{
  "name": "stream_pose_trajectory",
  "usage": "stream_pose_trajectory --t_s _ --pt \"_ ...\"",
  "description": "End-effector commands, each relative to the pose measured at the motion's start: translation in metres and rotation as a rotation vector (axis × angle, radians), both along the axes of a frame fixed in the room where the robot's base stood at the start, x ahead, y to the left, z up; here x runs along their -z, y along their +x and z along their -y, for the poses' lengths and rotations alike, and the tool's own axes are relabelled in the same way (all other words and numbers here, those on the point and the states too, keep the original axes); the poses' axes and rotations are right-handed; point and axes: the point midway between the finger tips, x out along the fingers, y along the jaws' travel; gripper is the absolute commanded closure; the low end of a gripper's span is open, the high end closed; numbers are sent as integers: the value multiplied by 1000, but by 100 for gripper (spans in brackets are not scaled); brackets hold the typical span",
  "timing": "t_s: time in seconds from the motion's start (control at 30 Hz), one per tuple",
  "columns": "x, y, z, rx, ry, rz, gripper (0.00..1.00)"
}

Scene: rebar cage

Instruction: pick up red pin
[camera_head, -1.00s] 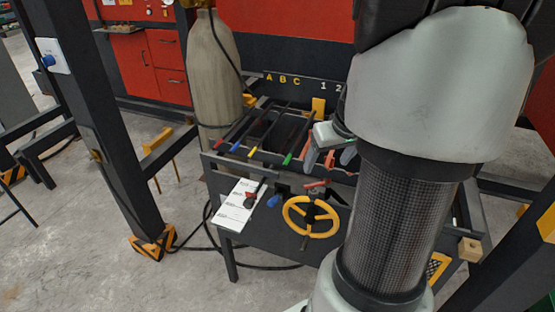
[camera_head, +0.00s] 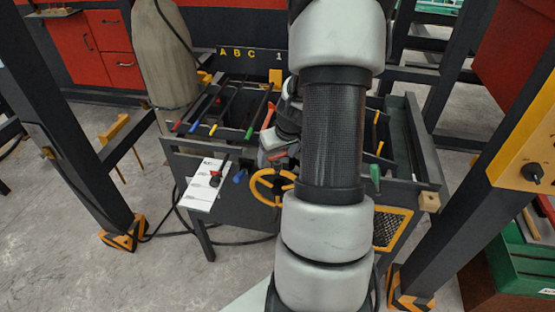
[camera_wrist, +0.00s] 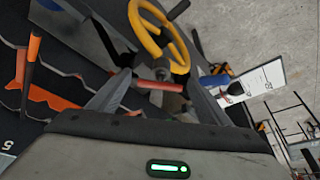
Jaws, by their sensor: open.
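A short red pin (camera_wrist: 158,85) lies crosswise near the yellow wheel in the wrist view. It shows between the two fingers of my gripper (camera_wrist: 160,92), just beyond or level with the tips; I cannot tell whether they touch it. My gripper is open. In the head view my gripper (camera_head: 277,158) is at the front of the dark bench, just above the yellow wheel, and the pin is mostly hidden there by my arm.
The yellow wheel (camera_head: 256,187) is close to my gripper. Left of it are a blue knob (camera_head: 239,177) and a white sheet (camera_head: 198,196) with a red-and-black item (camera_head: 215,179). Colour-tipped rods lie on the bench (camera_head: 185,146). Posts stand at both sides.

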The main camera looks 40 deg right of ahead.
Motion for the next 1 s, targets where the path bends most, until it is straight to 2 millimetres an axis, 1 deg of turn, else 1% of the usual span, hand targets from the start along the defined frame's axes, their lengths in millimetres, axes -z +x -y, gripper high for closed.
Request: stream_pose_trajectory --t_s 0.2,0.23,0.5,0.77,0.87,1.0 --pt "1 1 0 0 -1 1 28" --pt "1 1 0 0 -1 1 30" --pt "1 1 0 0 -1 1 74" --pt "-1 1 0 0 -1 1 75" --pt "-6 1 0 0 -1 2 75" --pt "-22 1 1 1 -2 3 75"
